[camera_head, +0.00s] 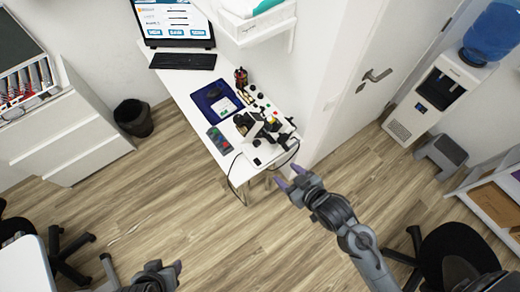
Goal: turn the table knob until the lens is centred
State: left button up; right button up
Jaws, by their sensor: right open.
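A black and white eye-test instrument (265,126) stands near the front end of the white table (182,88). It is small in the view, and I cannot make out its table knob or its lens. My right gripper (287,176) is open and empty, with purple fingertips apart. It is over the floor just in front of the table's near end, apart from the instrument. My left gripper (172,268) is at the bottom edge, far from the table and partly cut off. I cannot tell its jaw state.
A dark blue tray (203,97), a phone-like device (219,140) and a keyboard (183,61) lie on the table. A black cable (232,184) hangs off its near end. A wall and door (365,60) stand to the right. The wooden floor in front is clear.

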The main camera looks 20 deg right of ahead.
jog(key=w+f+t+y+b, duration=0.2)
jog(key=w+f+t+b, duration=0.3)
jog(key=f+b, duration=0.45)
jog(key=t+b, duration=0.1)
jog(key=b, duration=0.9)
send_near(258, 145)
jog(key=shift+m, duration=0.4)
jog(key=x, duration=0.7)
jog(key=shift+w+f, duration=0.1)
pick_arm(q)
notch_tip(258, 145, down, 23)
jog(key=shift+a+r, duration=0.15)
jog(key=shift+r, duration=0.05)
pick_arm(e)
jog(key=shift+x, duration=0.8)
jog(key=shift+c, duration=0.2)
